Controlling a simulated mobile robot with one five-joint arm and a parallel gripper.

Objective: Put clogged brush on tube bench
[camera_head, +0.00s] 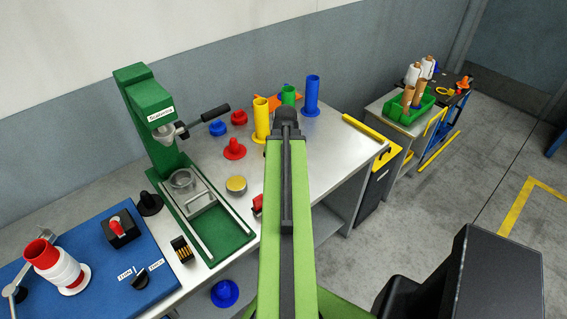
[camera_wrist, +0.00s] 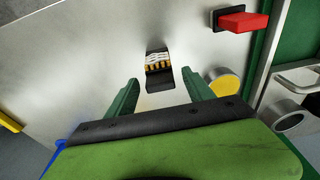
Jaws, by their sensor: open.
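A small black brush (camera_wrist: 160,70) with pale, yellow-based bristles lies on the grey metal bench top in the wrist view. The white matter among its bristles looks like clogging. My gripper (camera_wrist: 160,84) is open and empty, its two green fingers apart, with the brush between and beyond the tips in the picture. In the head view my arm hides this brush and my gripper. A second black brush with yellow bristles (camera_head: 181,249) stands left, beside the green press. A small far bench (camera_head: 388,112) carries brown tubes (camera_head: 408,97) in a green crate; I cannot tell surely that it is the tube bench.
A red-and-black block (camera_wrist: 240,22) and a yellow-topped round tin (camera_wrist: 225,83) lie near the brush. The green press (camera_head: 150,120) stands left. Yellow (camera_head: 261,120) and blue (camera_head: 311,95) tubes stand at the back. Open floor (camera_head: 440,190) lies right of the bench.

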